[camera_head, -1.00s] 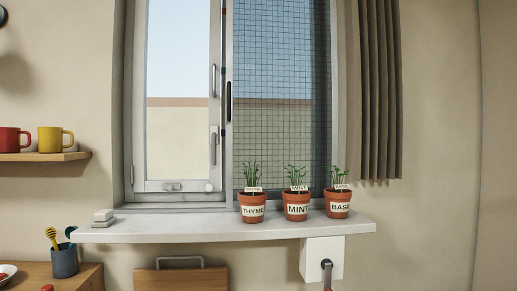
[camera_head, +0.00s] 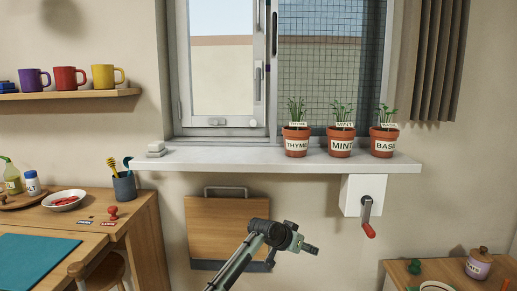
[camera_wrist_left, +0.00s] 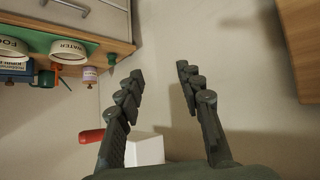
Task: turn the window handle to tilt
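The window handle (camera_head: 258,77) is a grey lever on the right stile of the light window sash (camera_head: 220,124). It hangs downward, and the sash looks shut. My left gripper (camera_head: 308,248) is below the sill in the head view, well below and to the right of the handle, pointing right. In the left wrist view my left gripper (camera_wrist_left: 159,70) has its dark fingers spread apart with nothing between them. The handle is not in the wrist view. My right gripper is in neither view.
The white sill (camera_head: 220,158) carries the thyme (camera_head: 296,144), mint (camera_head: 341,143) and basil (camera_head: 384,142) pots on its right half. Below hang a white box (camera_head: 352,190) with a red-gripped crank (camera_head: 368,225) and a folded wooden board (camera_head: 215,228). The sill's middle is clear.

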